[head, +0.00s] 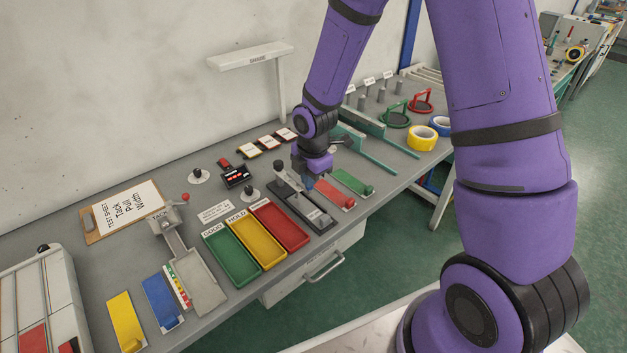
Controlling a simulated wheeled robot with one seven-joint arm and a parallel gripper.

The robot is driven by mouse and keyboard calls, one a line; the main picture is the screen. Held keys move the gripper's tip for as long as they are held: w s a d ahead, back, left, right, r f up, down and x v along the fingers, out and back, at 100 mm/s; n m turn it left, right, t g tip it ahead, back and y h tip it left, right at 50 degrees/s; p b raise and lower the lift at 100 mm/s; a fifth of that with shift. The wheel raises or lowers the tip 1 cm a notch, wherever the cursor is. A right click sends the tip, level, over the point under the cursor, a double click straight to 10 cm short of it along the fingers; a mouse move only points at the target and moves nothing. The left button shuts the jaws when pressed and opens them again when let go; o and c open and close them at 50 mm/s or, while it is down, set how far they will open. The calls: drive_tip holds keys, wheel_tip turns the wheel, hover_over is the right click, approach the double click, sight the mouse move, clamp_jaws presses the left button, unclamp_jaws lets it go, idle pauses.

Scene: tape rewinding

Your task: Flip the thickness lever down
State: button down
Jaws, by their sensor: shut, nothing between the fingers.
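The thickness gauge (309,212) appears to be the long dark base with a small white label at its front end; the label is too small to read. A pale upright with a dark knob, probably the thickness lever (281,174), stands at its back left end. My gripper (308,183) is shut and empty, pointing down just right of the upright, over the back part of the base. Whether the fingertips touch the lever or base cannot be told, and my wrist hides part of the area behind.
Green, yellow and red trays (268,255) lie left of the gauge. Red and green strips (336,194) lie close on its right. A black device with red marks (236,177) and small knobs stand behind. Tape rolls (422,138) sit at the far right.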

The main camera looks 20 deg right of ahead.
drive_tip(key=shift+s+f, duration=0.3)
drive_tip(key=shift+f, duration=0.35)
drive_tip(key=shift+w, duration=0.15)
drive_tip(key=shift+d, duration=0.1)
drive_tip(key=shift+r, duration=0.8)
